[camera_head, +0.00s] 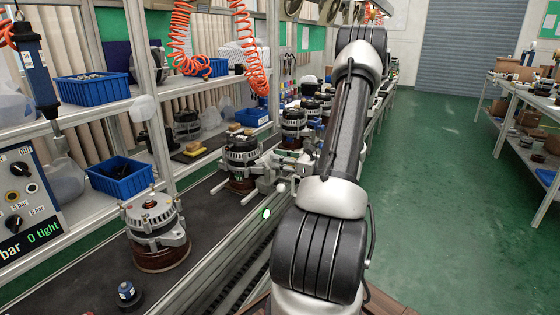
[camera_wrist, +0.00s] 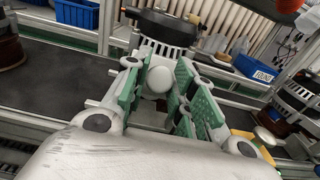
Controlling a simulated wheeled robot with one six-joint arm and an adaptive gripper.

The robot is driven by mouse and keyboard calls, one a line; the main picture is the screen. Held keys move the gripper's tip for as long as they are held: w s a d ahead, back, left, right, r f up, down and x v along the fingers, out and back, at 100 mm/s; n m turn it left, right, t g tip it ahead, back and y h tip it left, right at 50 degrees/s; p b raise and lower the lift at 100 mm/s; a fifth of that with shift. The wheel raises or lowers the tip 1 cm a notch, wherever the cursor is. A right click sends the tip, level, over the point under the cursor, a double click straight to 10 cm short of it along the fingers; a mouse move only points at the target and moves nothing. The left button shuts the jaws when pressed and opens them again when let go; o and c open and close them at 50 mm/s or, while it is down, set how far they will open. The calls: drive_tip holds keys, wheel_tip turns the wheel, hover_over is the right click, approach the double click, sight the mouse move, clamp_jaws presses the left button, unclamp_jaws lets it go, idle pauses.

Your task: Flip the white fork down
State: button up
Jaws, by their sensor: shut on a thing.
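In the wrist view, my gripper (camera_wrist: 158,88) has its green-padded fingers on either side of a rounded white knob, which looks like the end of the white fork (camera_wrist: 160,79). The fingers are shut on it. The rest of the fork is mostly hidden by the fingers. Beyond the knob stands an alternator (camera_wrist: 162,48) with a black top part. In the head view, pale metal parts cluster at the belt's right edge beside that alternator (camera_head: 242,158). I cannot clearly separate gripper from fork there.
A nearer alternator (camera_head: 155,228) stands on the dark belt (camera_head: 85,262), with a small black-and-blue part (camera_head: 128,294) in front of it. Blue bins (camera_head: 122,178) sit on the left shelf. Green floor (camera_head: 455,190) is clear at the right.

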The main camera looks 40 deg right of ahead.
sight(268, 155)
drive_tip(key=shift+w+a+r+g+h, duration=0.1)
drive_tip(key=shift+w+r+g+h, duration=0.15)
drive_tip(key=shift+g, duration=0.35)
drive_tip(key=shift+w+r+g+h, duration=0.1)
drive_tip(key=shift+r+g+h, duration=0.1)
drive_tip(key=shift+g, duration=0.4)
drive_tip(key=g, duration=0.1)
drive_tip(key=w+g, duration=0.1)
drive_tip(key=g+h, duration=0.1)
drive_tip(key=shift+w+a+r, duration=0.15)
drive_tip(key=shift+a+r, duration=0.1)
drive_tip(key=g, duration=0.1)
drive_tip(key=w+g, duration=0.1)
drive_tip(key=g+h, duration=0.1)
drive_tip(key=shift+w+a, duration=0.15)
drive_tip(key=shift+a, duration=0.1)
drive_tip(key=shift+w+g+h, duration=0.35)
drive_tip(key=shift+g+h, duration=0.1)
drive_tip(key=shift+g, duration=0.75)
drive_tip(key=o, duration=0.7)
drive_tip(key=shift+a, duration=0.1)
drive_tip(key=shift+f, duration=0.1)
drive_tip(key=v, duration=1.2)
drive_tip(key=shift+w, duration=0.2)
